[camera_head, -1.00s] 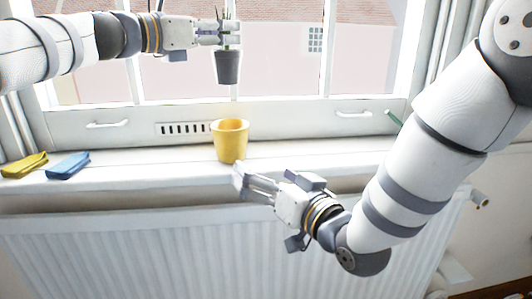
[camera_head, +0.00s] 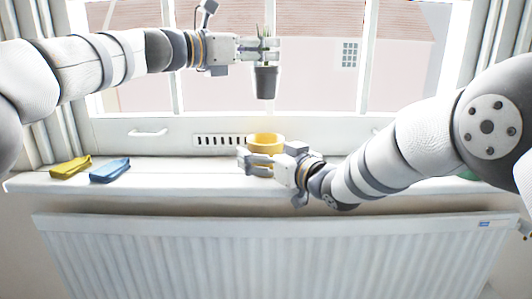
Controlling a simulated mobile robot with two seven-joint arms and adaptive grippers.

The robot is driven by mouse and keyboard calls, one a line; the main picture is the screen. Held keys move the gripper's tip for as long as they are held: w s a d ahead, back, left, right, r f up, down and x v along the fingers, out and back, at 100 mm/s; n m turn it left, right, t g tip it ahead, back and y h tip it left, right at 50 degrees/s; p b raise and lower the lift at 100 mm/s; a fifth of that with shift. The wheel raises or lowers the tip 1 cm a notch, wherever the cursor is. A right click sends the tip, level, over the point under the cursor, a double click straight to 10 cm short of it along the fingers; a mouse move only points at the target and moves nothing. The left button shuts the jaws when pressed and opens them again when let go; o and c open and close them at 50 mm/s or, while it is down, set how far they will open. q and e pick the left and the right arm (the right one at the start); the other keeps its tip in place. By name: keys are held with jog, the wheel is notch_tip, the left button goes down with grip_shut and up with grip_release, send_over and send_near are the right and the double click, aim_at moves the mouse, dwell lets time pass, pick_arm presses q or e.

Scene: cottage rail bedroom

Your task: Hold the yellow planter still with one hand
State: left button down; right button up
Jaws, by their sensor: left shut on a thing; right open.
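The yellow planter (camera_head: 266,138) stands on the window sill near the middle. Its rim shows, but my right gripper hides most of its lower part. My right gripper (camera_head: 250,162) is open, with its fingers in front of the planter; I cannot tell whether they touch it. My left gripper (camera_head: 262,50) is higher up, in front of the window, shut on a small dark grey pot (camera_head: 266,84) with a green plant (camera_head: 264,32) in it. The pot hangs upright above the yellow planter, with a clear gap between them.
A yellow cloth-like item (camera_head: 70,167) and a blue one (camera_head: 110,170) lie on the left of the sill (camera_head: 170,172). A white window handle (camera_head: 148,133) and a vent (camera_head: 220,140) are behind. A white radiator (camera_head: 270,255) is below.

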jog(key=c, duration=1.4)
jog(key=shift+o, duration=0.2)
